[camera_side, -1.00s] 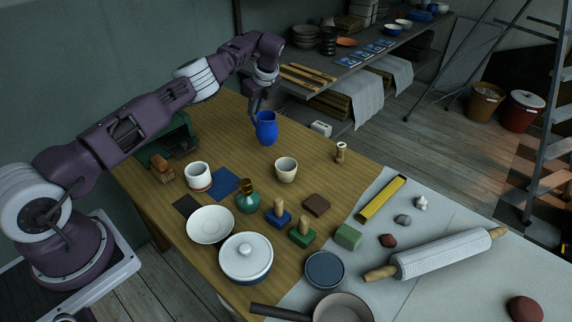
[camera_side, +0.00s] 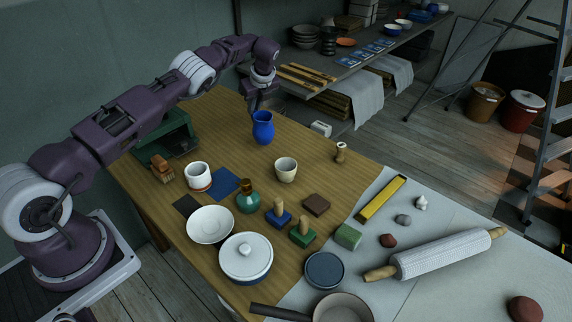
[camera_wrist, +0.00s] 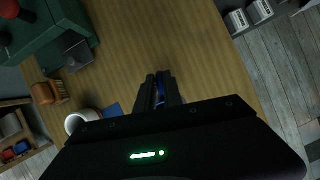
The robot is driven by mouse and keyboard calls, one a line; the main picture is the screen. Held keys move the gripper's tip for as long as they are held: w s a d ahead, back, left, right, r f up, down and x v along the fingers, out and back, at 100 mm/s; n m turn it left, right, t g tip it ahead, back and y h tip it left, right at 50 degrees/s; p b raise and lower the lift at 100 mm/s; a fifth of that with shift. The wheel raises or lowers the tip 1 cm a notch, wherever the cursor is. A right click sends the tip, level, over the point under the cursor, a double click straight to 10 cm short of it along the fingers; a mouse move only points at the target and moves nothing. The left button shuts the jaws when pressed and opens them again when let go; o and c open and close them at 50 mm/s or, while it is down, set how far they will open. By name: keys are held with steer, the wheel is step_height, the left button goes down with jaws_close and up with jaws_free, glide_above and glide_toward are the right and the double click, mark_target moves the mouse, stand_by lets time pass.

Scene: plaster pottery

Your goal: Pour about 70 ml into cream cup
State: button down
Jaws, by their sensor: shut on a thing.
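A blue jug (camera_side: 263,128) stands nearly upright near the far right edge of the wooden table in the side view. My gripper (camera_side: 254,108) is shut on it at its left side. In the wrist view my gripper (camera_wrist: 160,88) shows dark fingers with a sliver of the blue jug (camera_wrist: 161,92) between them; the rest of the jug is hidden there. I cannot tell whether the jug touches the table. The cream cup (camera_side: 285,170) stands upright on the table, nearer the side camera than the jug and apart from it. The jug's contents are not visible.
A white cup with a reddish base (camera_side: 198,177), a teal bottle (camera_side: 247,203), a white bowl (camera_side: 210,225) and a lidded pot (camera_side: 246,258) stand nearer the side camera. A green machine (camera_side: 172,136) is at the left. The wood between jug and cream cup is clear.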

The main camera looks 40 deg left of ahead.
steer(key=shift+s+d+r+y, duration=0.15)
steer(key=shift+d+r+y, duration=0.15)
steer(key=shift+d, duration=0.45)
steer(key=s+d+r+t+y, duration=0.2)
steer(key=d+r+y, duration=0.3)
steer(key=d+y, duration=0.3)
steer(key=shift+s+d+r+t+y, duration=0.2)
steer(key=shift+d+r+t+y, duration=0.1)
steer(key=shift+d, duration=0.1)
steer(key=shift+s+d+r+y, duration=0.2)
steer(key=shift+d+r+y, duration=0.2)
steer(key=shift+d+y, duration=0.4)
steer(key=shift+d+r+t+y, duration=0.1)
steer(key=shift+t+y, duration=0.2)
steer(key=shift+y, duration=0.2)
stand_by(0.3)
steer(key=shift+s+d+r+y, duration=0.1)
steer(key=shift+s+d+y, duration=0.1)
steer(key=shift+y, duration=0.1)
stand_by(0.4)
steer(key=shift+w+a, duration=0.1)
steer(key=shift+d+r+t+y, duration=0.1)
steer(key=shift+d+t+y, duration=0.2)
steer(key=shift+y, duration=0.4)
